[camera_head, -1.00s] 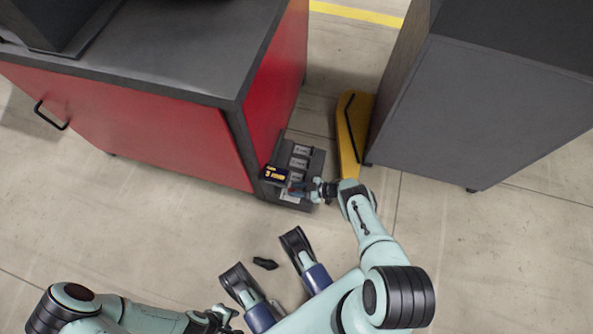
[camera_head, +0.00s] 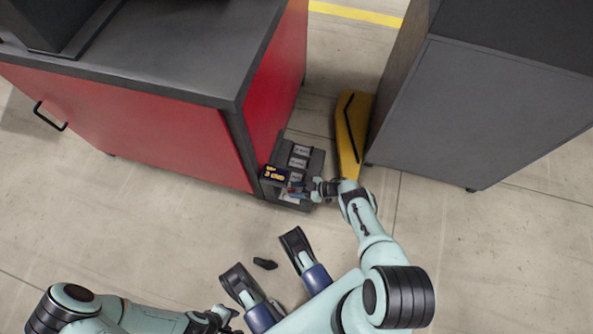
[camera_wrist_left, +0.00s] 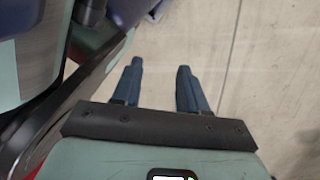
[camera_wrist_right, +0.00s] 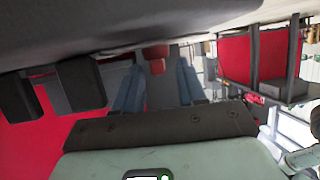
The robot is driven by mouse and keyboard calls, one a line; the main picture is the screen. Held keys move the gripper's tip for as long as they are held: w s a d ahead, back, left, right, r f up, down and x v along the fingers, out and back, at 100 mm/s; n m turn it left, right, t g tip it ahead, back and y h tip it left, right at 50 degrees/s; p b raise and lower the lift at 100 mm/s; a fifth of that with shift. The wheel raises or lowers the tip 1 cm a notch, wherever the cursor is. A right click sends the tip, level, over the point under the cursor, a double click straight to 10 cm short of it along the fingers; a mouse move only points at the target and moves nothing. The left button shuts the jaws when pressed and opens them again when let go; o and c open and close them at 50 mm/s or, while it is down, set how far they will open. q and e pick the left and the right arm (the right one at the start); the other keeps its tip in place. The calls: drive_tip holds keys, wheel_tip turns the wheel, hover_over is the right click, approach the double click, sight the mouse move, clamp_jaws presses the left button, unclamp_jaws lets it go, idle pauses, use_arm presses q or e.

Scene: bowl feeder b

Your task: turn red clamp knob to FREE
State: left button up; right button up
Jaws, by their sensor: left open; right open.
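A dark grey control unit (camera_head: 305,152) with pale labels and a small lit display (camera_head: 276,174) stands on the floor by the red cabinet's right corner. My right gripper (camera_head: 301,190) is at its near end, and fine detail is too small there. In the right wrist view a small red part (camera_wrist_right: 157,54), likely the clamp knob, shows on a grey piece between the open fingers (camera_wrist_right: 158,70). I cannot tell whether the fingers touch it or which way it is turned. My left gripper is low at the front, open and empty in the left wrist view (camera_wrist_left: 160,78).
The red cabinet (camera_head: 140,135) with a dark top stands left of the unit. A yellow part (camera_head: 351,130) stands behind it, and a grey cabinet (camera_head: 490,110) to the right. A small black object (camera_head: 265,263) lies near my base. The floor at front right is clear.

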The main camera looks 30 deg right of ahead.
use_arm(q)
drive_tip(key=w+r+t+p, duration=0.2)
drive_tip(key=w+r+p, duration=0.1)
drive_tip(key=w, duration=0.3)
drive_tip(key=shift+d+r, duration=0.2)
drive_tip(key=shift+d, duration=0.2)
use_arm(e)
drive_tip(key=v, duration=1.3)
drive_tip(key=shift+s, duration=0.2)
use_arm(q)
drive_tip(key=shift+w, duration=0.1)
use_arm(e)
drive_tip(key=shift+d, duration=0.1)
